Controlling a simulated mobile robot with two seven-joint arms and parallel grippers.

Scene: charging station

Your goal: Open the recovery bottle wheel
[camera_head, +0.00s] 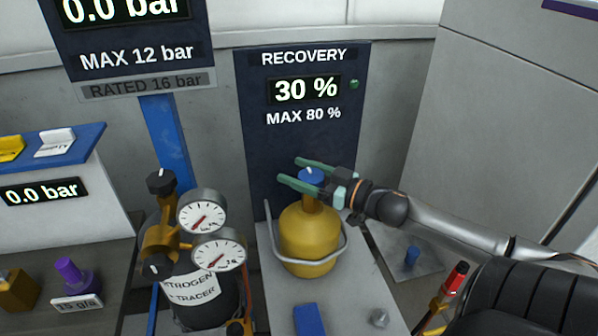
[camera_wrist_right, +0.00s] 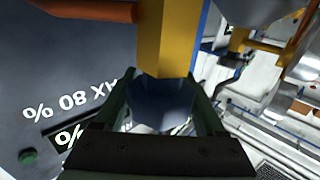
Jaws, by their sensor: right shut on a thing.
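The yellow recovery bottle (camera_head: 309,240) stands upright on a grey platform inside a grey ring bracket. Its blue wheel (camera_head: 311,175) sits on top of the neck, with a white mark on it. My right gripper (camera_head: 290,171) reaches in from the right, with its green fingers on either side of the wheel, shut on it. In the right wrist view the dark blue wheel (camera_wrist_right: 163,100) lies between the two fingers (camera_wrist_right: 163,88), in front of a yellow part. My left gripper is not in view.
The recovery panel (camera_head: 305,100) stands behind, reading 30 % and MAX 80 %. A nitrogen tracer cylinder (camera_head: 195,289) with two gauges (camera_head: 203,215) stands close on the left. A blue block (camera_head: 309,319) and a small grey cone (camera_head: 379,317) are on the front of the platform.

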